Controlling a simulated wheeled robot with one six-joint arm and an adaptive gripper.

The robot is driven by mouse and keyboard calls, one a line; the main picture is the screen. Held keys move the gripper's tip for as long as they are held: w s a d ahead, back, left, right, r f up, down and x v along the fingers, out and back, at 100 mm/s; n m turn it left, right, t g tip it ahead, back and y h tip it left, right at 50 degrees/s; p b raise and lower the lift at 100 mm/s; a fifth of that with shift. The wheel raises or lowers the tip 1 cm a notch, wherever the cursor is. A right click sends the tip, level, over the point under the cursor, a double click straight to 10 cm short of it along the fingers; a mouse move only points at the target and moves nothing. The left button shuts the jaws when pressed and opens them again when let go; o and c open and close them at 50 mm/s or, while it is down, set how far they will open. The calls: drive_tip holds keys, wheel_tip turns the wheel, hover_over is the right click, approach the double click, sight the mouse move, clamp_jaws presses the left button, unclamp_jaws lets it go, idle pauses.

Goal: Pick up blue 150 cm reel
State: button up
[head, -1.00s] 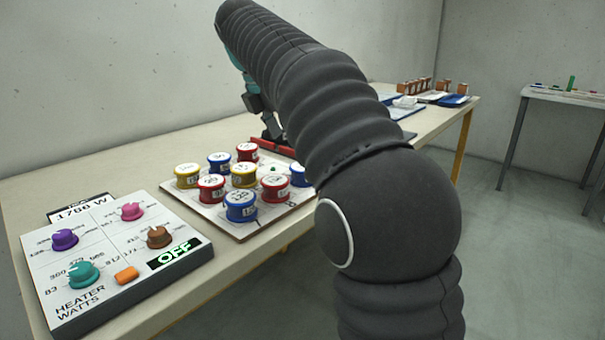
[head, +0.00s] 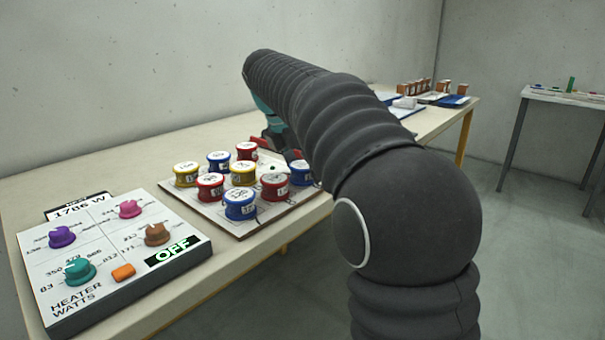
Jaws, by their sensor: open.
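Three blue reels stand upright on the white board (head: 226,225): one at the near edge (head: 241,206), one at the back left (head: 219,162) and one at the right (head: 301,177). Their white top labels are too small to read, so I cannot tell which is 150 cm. My gripper (head: 277,149) is open, low over the board's far right part, behind the right blue reel and close to it. Whether it touches that reel cannot be told. My arm hides part of the gripper and the area behind it.
Red reels (head: 210,188) and yellow reels (head: 186,176) stand close among the blue ones. A heater panel (head: 110,255) with knobs and an OFF display lies at the left. Farther along the table (head: 130,150) are trays (head: 455,101) and brown items. Bare tabletop lies behind the board.

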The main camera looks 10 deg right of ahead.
drive_tip(key=c, duration=1.2)
drive_tip(key=shift+r, duration=0.1)
